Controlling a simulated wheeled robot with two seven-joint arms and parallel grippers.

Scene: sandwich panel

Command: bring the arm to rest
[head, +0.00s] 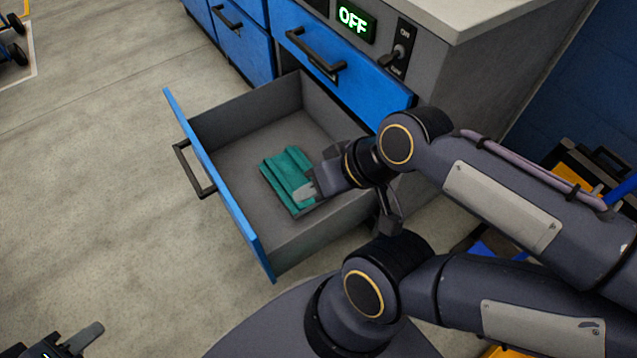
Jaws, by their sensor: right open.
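My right gripper (309,190) reaches from the right into the open blue-fronted drawer (233,150). It is open. Its grey fingertip overlaps the right edge of a folded teal cloth (285,172) lying on the drawer floor. I cannot tell whether it touches the cloth. My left gripper (78,343) shows only in part at the bottom left corner, away from the drawer. One grey finger is visible there, and the rest is cut off by the frame edge.
Other blue drawers (318,48) are shut. The drawer's walls surround my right gripper. Clear concrete floor (100,160) lies to the left. Yellow and black gear (590,170) stands at right.

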